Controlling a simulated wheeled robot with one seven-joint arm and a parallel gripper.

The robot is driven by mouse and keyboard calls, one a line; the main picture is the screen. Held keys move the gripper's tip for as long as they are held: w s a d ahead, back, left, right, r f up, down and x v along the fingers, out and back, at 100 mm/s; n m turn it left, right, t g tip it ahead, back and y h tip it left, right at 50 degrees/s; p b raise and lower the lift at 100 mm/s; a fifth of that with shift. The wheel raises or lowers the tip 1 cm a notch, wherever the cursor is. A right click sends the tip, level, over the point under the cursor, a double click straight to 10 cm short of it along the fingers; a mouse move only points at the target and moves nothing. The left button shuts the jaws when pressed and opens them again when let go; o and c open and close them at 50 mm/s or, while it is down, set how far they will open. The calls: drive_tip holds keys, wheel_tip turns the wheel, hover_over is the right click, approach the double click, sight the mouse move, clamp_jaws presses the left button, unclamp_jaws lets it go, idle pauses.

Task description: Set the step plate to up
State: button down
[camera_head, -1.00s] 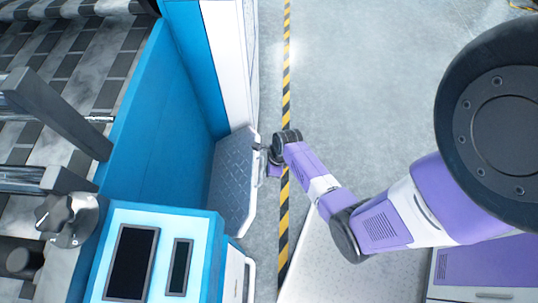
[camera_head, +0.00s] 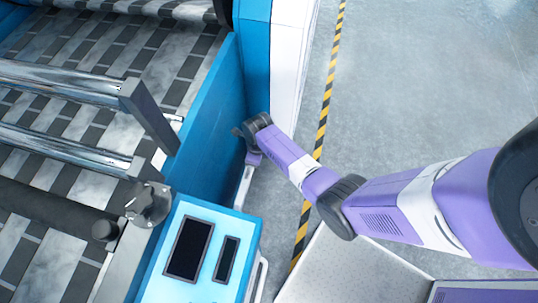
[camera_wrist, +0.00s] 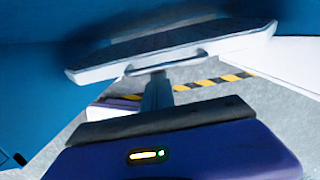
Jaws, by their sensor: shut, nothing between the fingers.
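The step plate (camera_head: 243,188) is at the foot of the blue machine wall, between the white post and the control box. In the head view it shows only as a narrow pale edge, steeply tilted up close to the wall. In the wrist view the plate (camera_wrist: 200,42) is a pale slab seen nearly edge-on, with a small loop handle (camera_wrist: 165,66) on its near edge. My gripper (camera_wrist: 157,88) is shut and empty, its fingers pointing at the handle; whether they touch it I cannot tell.
The blue side wall (camera_head: 205,115) and white post (camera_head: 288,70) stand close around my gripper. The control box (camera_head: 205,255) with dark screens stands in front, with a knob (camera_head: 148,203) beside it. A yellow-black floor stripe (camera_head: 322,120) runs alongside; the floor to the right is clear.

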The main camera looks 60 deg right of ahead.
drive_tip(key=shift+w+a+r, duration=0.15)
drive_tip(key=shift+w+a, duration=0.05)
drive_tip(key=shift+w, duration=0.4)
drive_tip(key=shift+w+a+r, duration=0.15)
drive_tip(key=shift+w+a, duration=0.05)
drive_tip(key=shift+w, duration=0.35)
drive_tip(key=shift+s+d, duration=0.1)
